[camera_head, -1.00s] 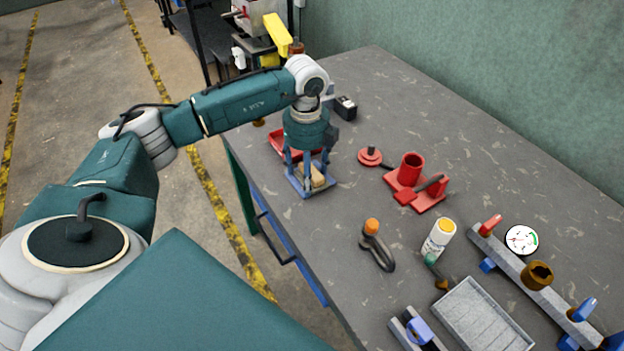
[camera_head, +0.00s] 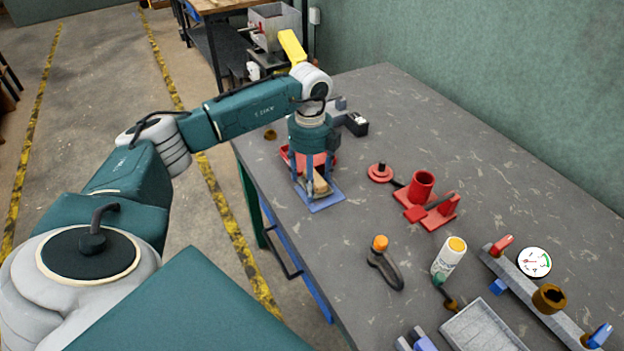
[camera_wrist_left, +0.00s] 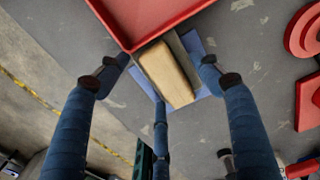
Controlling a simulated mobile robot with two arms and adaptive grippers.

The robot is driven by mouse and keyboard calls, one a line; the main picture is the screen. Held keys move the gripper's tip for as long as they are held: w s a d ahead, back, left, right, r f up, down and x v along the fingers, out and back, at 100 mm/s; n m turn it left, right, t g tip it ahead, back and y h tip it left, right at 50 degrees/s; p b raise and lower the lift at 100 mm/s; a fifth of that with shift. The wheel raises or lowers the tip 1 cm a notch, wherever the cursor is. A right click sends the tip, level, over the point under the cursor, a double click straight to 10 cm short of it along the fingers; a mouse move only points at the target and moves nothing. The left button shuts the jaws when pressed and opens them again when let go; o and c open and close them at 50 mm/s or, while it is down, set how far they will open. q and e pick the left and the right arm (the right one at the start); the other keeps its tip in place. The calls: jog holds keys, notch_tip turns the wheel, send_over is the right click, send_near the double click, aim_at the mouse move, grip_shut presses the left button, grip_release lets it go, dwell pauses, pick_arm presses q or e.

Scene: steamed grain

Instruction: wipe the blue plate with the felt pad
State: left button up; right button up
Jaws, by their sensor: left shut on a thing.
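The blue plate (camera_head: 327,205) lies flat on the workbench near its left edge. The felt pad (camera_head: 321,187), a tan block with a grey underside, is over the plate and appears to rest on it. My left gripper (camera_head: 317,184) points down with its blue fingers around the pad, shut on it. In the left wrist view the pad (camera_wrist_left: 167,72) sits between the fingers (camera_wrist_left: 164,76), close to a red tray, and bare plate (camera_wrist_left: 203,88) shows beside it. The pad's contact face is hidden. My right gripper is not in view.
The red tray (camera_wrist_left: 185,12) borders the plate's far side. A black box (camera_head: 356,123) stands behind. A red disc (camera_head: 380,173) and a red holder (camera_head: 421,186) stand to the right. An orange-topped tool (camera_head: 381,262) lies nearer. Bench between plate and holder is clear.

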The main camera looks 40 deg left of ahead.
aim_at(323, 204)
pick_arm(q)
jog(key=shift+w+a+r+p, duration=0.15)
jog(key=shift+r+p, duration=0.2)
jog(key=shift+r, duration=0.2)
jog(key=shift+c, duration=0.2)
jog(key=shift+o, duration=0.2)
jog(key=shift+s+d+f+p, duration=0.15)
jog(key=shift+s+d+p, duration=0.05)
jog(key=shift+d, duration=0.2)
jog(key=shift+s+d+f+p, duration=0.1)
jog(key=shift+s+d+p, duration=0.1)
jog(key=shift+d, duration=0.2)
jog(key=shift+s+d+f+p, duration=0.15)
jog(key=shift+s+d, duration=0.15)
jog(key=shift+d, duration=0.45)
jog(key=shift+s+d+p, duration=0.1)
jog(key=shift+s+d, duration=0.2)
jog(key=shift+d, duration=0.45)
jog(key=shift+s+d+f+p, duration=0.15)
jog(key=shift+s+d, duration=0.15)
jog(key=shift+d, duration=0.45)
jog(key=shift+r, duration=0.1)
jog(key=shift+r+p, duration=2.1)
jog(key=shift+r, duration=0.9)
notch_tip(323, 204, up, 3)
jog(key=shift+p, duration=1)
